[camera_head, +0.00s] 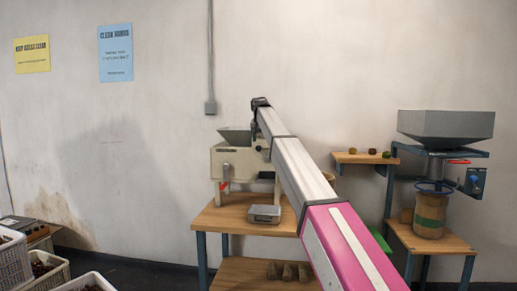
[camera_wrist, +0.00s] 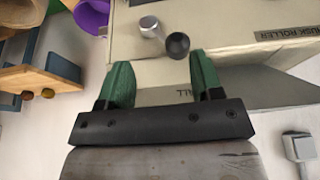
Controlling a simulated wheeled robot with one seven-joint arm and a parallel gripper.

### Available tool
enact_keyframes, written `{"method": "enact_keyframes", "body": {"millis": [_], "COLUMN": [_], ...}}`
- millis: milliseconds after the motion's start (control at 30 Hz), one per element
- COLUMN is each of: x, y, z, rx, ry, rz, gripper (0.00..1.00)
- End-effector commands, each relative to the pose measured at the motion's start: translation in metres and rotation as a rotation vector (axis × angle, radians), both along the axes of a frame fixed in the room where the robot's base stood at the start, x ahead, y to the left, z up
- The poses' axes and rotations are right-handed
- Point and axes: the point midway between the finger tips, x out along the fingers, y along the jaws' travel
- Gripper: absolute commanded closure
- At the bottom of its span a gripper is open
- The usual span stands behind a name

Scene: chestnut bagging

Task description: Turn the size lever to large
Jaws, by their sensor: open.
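A beige husk roller machine (camera_head: 240,163) with a dark hopper stands on a wooden table; its body, lettered HUSK ROLLER, fills the top of the wrist view (camera_wrist: 225,30). A short lever with a metal hub and a round dark knob (camera_wrist: 177,45) sticks out from it. The knob is just beyond the fingertips, slightly toward the right finger. In the head view my arm hides the lever and my gripper is hard to make out.
A small grey scale (camera_head: 264,214) sits on the wooden table (camera_head: 215,222). To the right are a shelf (camera_head: 350,158) with chestnuts, a grey hopper (camera_head: 445,125) and a sack (camera_head: 430,215). White crates (camera_head: 15,260) stand lower left. A purple round thing (camera_wrist: 92,15) shows in the wrist view.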

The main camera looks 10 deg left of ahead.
Motion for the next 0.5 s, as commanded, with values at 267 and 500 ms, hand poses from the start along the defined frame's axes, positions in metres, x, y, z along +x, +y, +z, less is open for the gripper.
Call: {"method": "enact_keyframes", "body": {"millis": [267,500], "x": [0.005,0.011], "y": [0.021,0.02], "z": [0.045,0.029], "rx": [0.007,0.007], "ry": [-0.018,-0.017], "rz": [-0.002,-0.003], "gripper": [0.4,0.4]}}
